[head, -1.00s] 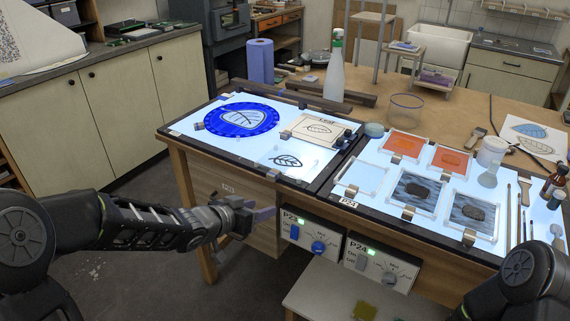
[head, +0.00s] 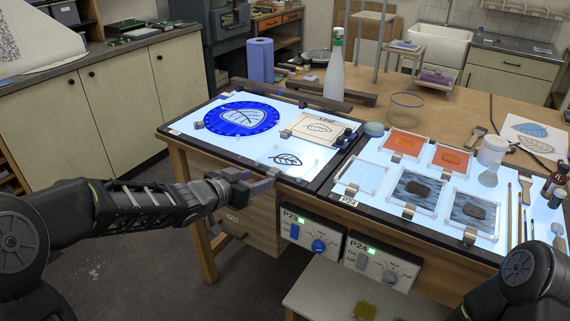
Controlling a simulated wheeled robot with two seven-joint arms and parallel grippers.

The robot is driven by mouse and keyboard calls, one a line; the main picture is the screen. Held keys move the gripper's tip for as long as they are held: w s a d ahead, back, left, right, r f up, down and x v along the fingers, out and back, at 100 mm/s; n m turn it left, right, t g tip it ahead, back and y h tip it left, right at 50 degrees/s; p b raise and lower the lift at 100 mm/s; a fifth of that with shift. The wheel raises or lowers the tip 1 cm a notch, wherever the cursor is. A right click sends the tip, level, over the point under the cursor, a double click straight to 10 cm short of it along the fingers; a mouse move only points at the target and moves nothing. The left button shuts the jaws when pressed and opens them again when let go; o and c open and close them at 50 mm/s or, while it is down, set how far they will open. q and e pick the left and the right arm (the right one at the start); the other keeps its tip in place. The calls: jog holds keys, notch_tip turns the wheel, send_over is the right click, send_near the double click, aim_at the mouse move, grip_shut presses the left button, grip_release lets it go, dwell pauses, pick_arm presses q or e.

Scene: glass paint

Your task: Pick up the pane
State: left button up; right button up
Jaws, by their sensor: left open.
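A clear pane (head: 300,163) with a dark leaf drawing lies flat near the front edge of the left light table (head: 180,122). My left gripper (head: 268,178) is open at that table's front edge, just in front and to the left of the pane. I see no contact between them. Several more framed panes lie on the right light table, including orange ones (head: 404,144) and grey-patterned ones (head: 416,190). My right arm shows at the bottom right, but its gripper is out of view.
A blue round plate (head: 241,119) with a leaf and a cream leaf card (head: 318,128) lie behind the pane. A spray bottle (head: 334,75) and a glass bowl (head: 406,106) stand further back. Two control boxes (head: 316,231) hang below the table edge.

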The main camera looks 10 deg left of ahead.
aim_at(270, 175)
pick_arm(q)
jog(key=x, duration=0.5)
jog(key=shift+w+f, duration=0.1)
jog(key=shift+f, duration=0.1)
jog(key=shift+c, duration=0.2)
grip_shut()
dwell(0.6)
